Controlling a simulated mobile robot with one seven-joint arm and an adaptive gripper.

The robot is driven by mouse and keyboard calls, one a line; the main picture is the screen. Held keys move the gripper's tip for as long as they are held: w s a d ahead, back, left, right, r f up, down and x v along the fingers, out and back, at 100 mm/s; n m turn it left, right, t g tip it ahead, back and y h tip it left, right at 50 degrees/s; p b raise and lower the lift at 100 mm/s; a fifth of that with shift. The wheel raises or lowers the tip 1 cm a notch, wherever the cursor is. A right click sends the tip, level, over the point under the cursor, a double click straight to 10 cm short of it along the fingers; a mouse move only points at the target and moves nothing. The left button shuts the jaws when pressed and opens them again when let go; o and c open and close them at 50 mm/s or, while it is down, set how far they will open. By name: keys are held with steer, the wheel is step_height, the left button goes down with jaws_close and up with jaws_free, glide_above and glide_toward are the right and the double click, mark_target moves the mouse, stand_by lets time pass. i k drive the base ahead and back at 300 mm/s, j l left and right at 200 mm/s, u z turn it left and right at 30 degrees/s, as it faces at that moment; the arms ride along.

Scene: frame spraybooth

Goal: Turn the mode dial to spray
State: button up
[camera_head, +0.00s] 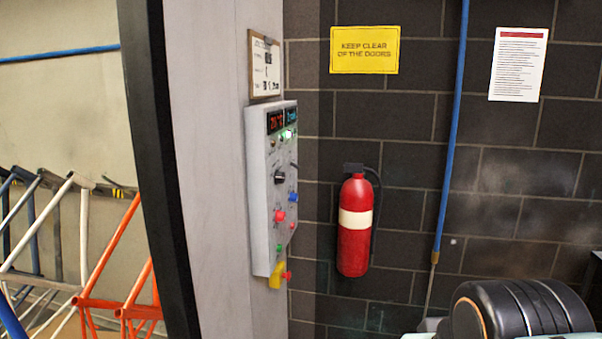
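A pale grey control panel (259,200) is mounted on the booth's side wall, seen at a steep angle. A black rotary knob (279,177) on its upper middle looks like the mode dial; its labels and pointer setting are too small to read. Lit displays (275,121) are at the panel's top. Below the knob are a blue button (293,197), red buttons (280,216) and a green one. A yellow block with a red knob (277,276) is at the bottom. A black rounded part of my arm shows at bottom right; my gripper's fingers are not visible.
A red fire extinguisher (354,228) hangs on the dark block wall right of the panel. A blue pipe (452,130) runs down that wall. Several bicycle frames (108,255) stand at left, behind the black-edged booth wall (165,180). A yellow sign (364,50) hangs above.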

mark_target(280, 178)
steer(key=i, duration=1.15)
